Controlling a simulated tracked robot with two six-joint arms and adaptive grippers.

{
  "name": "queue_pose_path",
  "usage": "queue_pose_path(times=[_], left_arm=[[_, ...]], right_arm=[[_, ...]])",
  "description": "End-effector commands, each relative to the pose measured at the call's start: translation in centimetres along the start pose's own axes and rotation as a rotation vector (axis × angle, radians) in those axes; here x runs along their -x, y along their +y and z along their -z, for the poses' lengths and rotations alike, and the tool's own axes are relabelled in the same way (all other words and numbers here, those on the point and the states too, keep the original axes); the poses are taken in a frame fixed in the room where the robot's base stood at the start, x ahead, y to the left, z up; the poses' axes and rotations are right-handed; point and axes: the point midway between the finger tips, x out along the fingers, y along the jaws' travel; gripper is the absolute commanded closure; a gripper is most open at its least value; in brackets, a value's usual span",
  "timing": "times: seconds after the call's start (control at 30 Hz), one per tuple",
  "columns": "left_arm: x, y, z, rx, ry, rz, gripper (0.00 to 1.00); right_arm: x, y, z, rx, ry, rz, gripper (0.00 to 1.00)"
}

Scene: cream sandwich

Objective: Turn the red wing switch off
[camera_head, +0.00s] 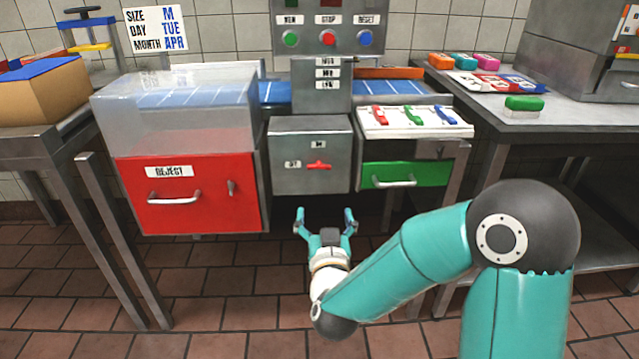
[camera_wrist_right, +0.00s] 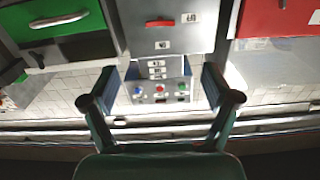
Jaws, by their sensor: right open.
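The red wing switch (camera_head: 318,166) sits on the front of a grey metal box (camera_head: 290,140) at the centre. Its wing lies about level, with one small label above it and one to its left. It also shows in the right wrist view (camera_wrist_right: 160,23), where the picture is upside down. My right gripper (camera_head: 325,222) is open and empty, below and in front of the box, apart from the switch. Its two fingers also show in the right wrist view (camera_wrist_right: 160,100). My left gripper is not in view.
A red reject drawer (camera_head: 200,215) with a handle is left of the box. A green drawer (camera_head: 430,174) is on the right, under a white panel (camera_head: 400,128) with coloured levers. A button panel (camera_head: 328,60) stands above. Open floor lies below the box.

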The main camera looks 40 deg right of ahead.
Motion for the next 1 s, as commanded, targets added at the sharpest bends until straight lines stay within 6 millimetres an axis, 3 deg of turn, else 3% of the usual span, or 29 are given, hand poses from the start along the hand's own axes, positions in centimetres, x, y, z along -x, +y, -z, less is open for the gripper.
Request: queue_pose_path(times=[0.27, 0.7, 1.0], left_arm=[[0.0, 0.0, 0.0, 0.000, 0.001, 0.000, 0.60], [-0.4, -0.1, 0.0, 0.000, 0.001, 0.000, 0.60], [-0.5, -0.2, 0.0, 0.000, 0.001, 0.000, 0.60]], right_arm=[[-3.6, 0.1, 0.0, 0.003, 0.001, -0.003, 0.12], [-12.9, 0.1, 0.0, 0.003, 0.001, -0.002, 0.12], [-16.3, 0.0, 0.0, 0.004, 0.000, -0.001, 0.12]])
